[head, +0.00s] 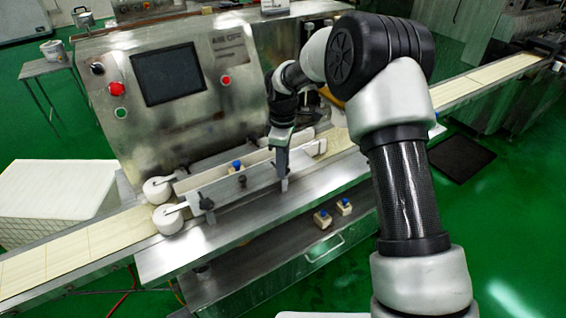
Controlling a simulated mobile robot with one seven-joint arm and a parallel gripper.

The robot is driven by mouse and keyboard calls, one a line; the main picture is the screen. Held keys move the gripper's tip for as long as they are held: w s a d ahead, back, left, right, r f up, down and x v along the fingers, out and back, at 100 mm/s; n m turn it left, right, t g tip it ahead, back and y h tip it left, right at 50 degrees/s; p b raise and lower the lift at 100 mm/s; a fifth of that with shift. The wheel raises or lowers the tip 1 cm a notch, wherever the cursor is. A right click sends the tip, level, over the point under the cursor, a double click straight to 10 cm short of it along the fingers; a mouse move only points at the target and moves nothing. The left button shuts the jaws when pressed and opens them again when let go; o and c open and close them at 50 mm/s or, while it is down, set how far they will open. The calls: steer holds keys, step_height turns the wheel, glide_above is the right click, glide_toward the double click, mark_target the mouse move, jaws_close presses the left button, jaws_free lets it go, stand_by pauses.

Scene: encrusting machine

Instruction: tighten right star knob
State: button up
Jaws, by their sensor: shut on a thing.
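My gripper (284,184) reaches down over the right part of the guide rail assembly (227,188) on the machine's conveyor. Its fingers are shut at the rail's front, at the place of the right star knob. The knob itself is hidden behind the fingers, so I cannot see how far it is turned. A dark star knob (206,203) shows at the left end of the front rail, apart from my gripper. Another small dark part (242,182) shows on the rail between the two.
The steel control panel (167,74) with a screen and buttons rises behind the rails. White rollers (168,219) stand at the rails' left end. A conveyor belt (485,78) runs off right. Green floor lies open at lower right.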

steer(key=m, duration=1.3)
steer(key=shift+m, duration=0.4)
steer(key=m+p, duration=0.1)
steer(key=m, duration=0.5)
steer(key=m+p, duration=0.1)
steer(key=m, duration=0.5)
steer(key=shift+m, duration=0.4)
steer(key=o, duration=1)
steer(key=shift+o, duration=0.2)
